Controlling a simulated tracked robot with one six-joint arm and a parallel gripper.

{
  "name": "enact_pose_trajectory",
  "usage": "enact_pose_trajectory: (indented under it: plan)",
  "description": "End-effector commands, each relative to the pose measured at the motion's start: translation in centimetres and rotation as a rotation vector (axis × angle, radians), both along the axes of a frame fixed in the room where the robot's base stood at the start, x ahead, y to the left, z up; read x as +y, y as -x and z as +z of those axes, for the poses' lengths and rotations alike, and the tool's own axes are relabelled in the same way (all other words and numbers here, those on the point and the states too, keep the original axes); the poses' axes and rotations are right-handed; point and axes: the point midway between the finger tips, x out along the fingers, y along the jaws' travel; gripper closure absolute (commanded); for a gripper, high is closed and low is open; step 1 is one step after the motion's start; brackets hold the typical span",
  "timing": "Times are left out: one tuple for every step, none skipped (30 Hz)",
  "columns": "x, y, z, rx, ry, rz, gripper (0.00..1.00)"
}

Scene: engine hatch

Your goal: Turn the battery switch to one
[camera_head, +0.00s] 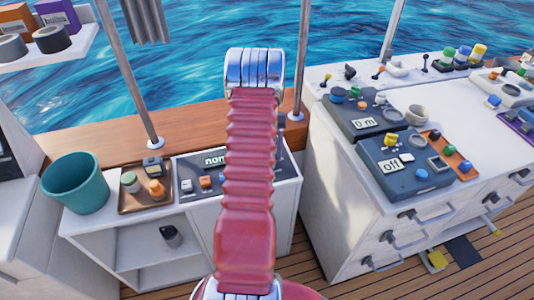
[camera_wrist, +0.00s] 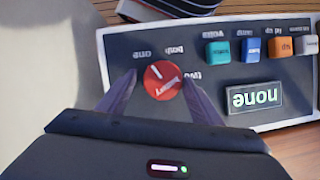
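The battery switch (camera_wrist: 163,80) is a round red knob with a white mark, on a dark panel (camera_wrist: 125,46) in the wrist view. Upside-down labels "one", "both" and "two" stand around it. The white mark points up and left; I cannot tell exactly which label it meets. The display (camera_wrist: 254,98) reads "none". My gripper (camera_wrist: 160,77) is open, with one finger on each side of the knob. I cannot tell whether the fingers touch it. In the head view the panel (camera_head: 190,168) is partly hidden by my red arm, which also hides the knob.
In the wrist view, blue, orange and white rocker switches (camera_wrist: 253,49) line the panel. In the head view, a brown tray (camera_head: 130,203) with small items and a teal bucket (camera_head: 76,184) stand left of the panel. A white drawer cabinet (camera_head: 340,200) stands to the right.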

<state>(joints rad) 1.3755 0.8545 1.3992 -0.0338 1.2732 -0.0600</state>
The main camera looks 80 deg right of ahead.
Motion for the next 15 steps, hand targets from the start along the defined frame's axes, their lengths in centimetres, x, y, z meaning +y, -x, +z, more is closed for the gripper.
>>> enact_pose_trajectory:
  plan:
    - [0.06, -0.04, -0.01, 0.0, -0.001, 0.001, 0.37]
    - [0.08, -0.06, -0.02, -0.001, -0.002, 0.001, 0.35]
    - [0.11, -0.08, -0.02, -0.001, -0.002, 0.001, 0.35]
    - [0.12, -0.09, -0.02, 0.0, -0.003, 0.001, 0.35]
    - [0.14, -0.11, -0.02, 0.0, -0.003, 0.001, 0.35]
    - [0.16, -0.12, -0.03, -0.001, -0.005, 0.001, 0.35]
    - [0.17, -0.13, -0.02, -0.001, -0.005, 0.001, 0.35]
    - [0.17, -0.14, -0.02, -0.001, -0.005, 0.001, 0.35]
    - [0.17, -0.15, 0.01, -0.001, -0.005, 0.001, 0.35]
    - [0.16, -0.16, 0.04, -0.001, -0.005, 0.001, 0.35]
    - [0.12, -0.17, 0.11, -0.001, -0.005, 0.001, 0.35]
    - [0.06, -0.19, 0.26, -0.001, -0.005, 0.001, 0.35]
    - [-0.02, -0.23, 0.41, -0.002, -0.004, 0.001, 0.35]
    - [-0.11, -0.25, 0.61, -0.002, -0.004, 0.001, 0.35]
    - [-0.24, -0.28, 0.93, -0.002, -0.004, 0.001, 0.35]
